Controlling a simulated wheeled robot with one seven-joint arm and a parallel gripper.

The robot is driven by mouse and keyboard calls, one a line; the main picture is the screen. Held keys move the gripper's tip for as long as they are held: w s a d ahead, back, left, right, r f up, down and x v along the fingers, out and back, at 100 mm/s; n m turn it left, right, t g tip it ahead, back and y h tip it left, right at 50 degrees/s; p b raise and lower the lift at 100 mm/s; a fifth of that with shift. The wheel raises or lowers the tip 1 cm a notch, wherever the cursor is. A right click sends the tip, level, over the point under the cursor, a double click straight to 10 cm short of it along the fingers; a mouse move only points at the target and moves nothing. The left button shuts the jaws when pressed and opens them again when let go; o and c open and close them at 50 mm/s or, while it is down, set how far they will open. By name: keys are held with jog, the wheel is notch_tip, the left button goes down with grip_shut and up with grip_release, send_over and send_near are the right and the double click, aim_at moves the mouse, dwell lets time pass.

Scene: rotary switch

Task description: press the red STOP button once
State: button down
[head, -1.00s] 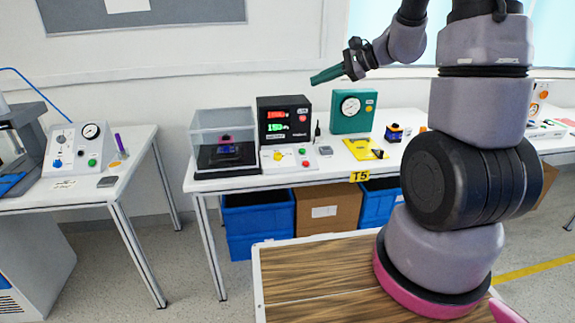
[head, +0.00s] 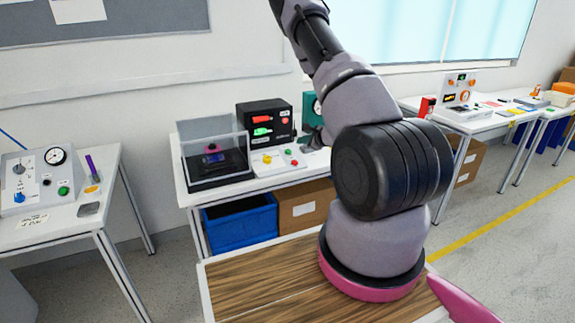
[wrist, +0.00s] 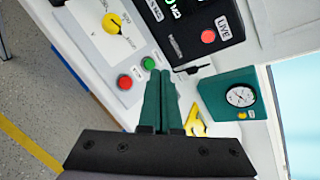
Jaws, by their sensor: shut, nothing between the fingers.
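A red button (wrist: 124,82) sits on a white control panel (wrist: 104,40) in the wrist view, with a small label beside it that is too small to read. A green button (wrist: 148,63) and a yellow rotary knob (wrist: 112,22) share the panel. The panel (head: 262,171) also shows on the table in the head view, with its red button (head: 294,162) near the right side. My gripper (wrist: 160,73) has green fingers closed together. Its tips appear over the panel's edge, close to the green button, with the red button to their left in the wrist view. I cannot tell their height.
A black display box (head: 264,122) with a red LIVE light (wrist: 208,37) stands behind the panel. A clear-walled case (head: 215,158) stands to its left. A teal gauge box (wrist: 232,96) and a yellow object (wrist: 194,122) lie to the right.

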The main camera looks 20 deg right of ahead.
aim_at(294, 160)
jog(key=shift+f, duration=0.2)
jog(key=shift+w+f, duration=0.45)
jog(key=shift+f, duration=0.9)
jog(key=shift+w+f, duration=0.45)
jog(key=shift+f, duration=0.9)
jog(key=shift+w+f, duration=0.45)
jog(key=shift+f, duration=0.9)
jog(key=shift+f, duration=0.1)
jog(key=shift+w+f, duration=0.15)
jog(key=shift+f, duration=0.1)
jog(key=shift+w+f, duration=0.1)
jog(key=shift+f, duration=0.35)
jog(key=shift+r, duration=0.15)
jog(key=shift+s+r, duration=0.25)
jog(key=shift+r, duration=0.45)
jog(key=shift+r, duration=0.1)
jog(key=shift+s+r, duration=0.25)
jog(key=shift+r, duration=0.5)
jog(key=shift+s+r, duration=0.3)
jog(key=shift+r, duration=0.45)
jog(key=shift+s+r, duration=0.25)
jog(key=shift+r, duration=0.5)
